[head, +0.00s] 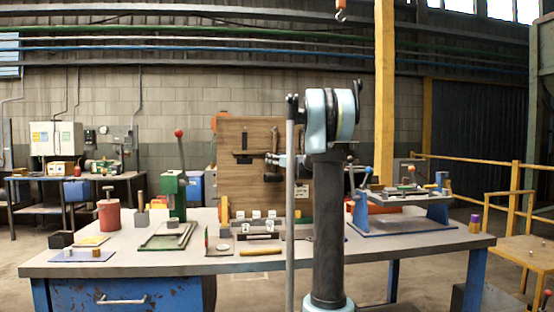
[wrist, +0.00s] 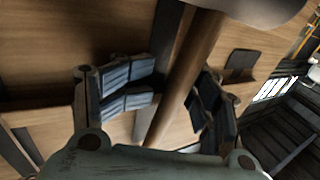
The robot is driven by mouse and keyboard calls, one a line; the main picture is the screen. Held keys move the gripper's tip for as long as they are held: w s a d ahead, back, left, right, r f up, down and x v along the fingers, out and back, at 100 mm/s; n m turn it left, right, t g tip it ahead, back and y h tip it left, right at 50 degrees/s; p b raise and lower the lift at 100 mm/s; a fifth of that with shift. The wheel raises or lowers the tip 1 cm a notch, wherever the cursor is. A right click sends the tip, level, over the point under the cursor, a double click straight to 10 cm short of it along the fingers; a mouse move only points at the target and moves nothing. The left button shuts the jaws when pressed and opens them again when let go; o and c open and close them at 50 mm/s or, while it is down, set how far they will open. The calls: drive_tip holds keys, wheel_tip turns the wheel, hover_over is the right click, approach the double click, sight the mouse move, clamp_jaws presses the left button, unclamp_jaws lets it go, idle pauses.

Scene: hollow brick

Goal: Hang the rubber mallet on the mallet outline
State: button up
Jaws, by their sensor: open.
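The rubber mallet shows in the wrist view as a brown wooden handle (wrist: 187,75) with a dark grey head (wrist: 250,8) at the top edge, partly cut off. My gripper (wrist: 170,98) is open, its ribbed pads on either side of the handle, with a gap visible on the left. A dark strip (wrist: 165,45), seemingly part of the mallet outline, lies on the wooden board (wrist: 60,50) just behind the handle. I cannot tell whether the head rests on a support. In the head view my gripper (head: 281,159) is at the upright board (head: 238,185), partly behind my arm.
Another dark tool shape (head: 242,142) is on the board's left. The workbench (head: 130,262) holds a green press (head: 172,192), a red canister (head: 109,214), a yellow-handled tool (head: 260,251) and small blocks below the board. A raised blue-legged stand (head: 405,200) is at right.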

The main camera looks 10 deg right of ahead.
drive_tip(key=shift+d+f, duration=0.1)
drive_tip(key=shift+f, duration=0.05)
drive_tip(key=shift+s+d+r, duration=0.1)
drive_tip(key=shift+s+r, duration=0.4)
drive_tip(key=shift+s, duration=0.05)
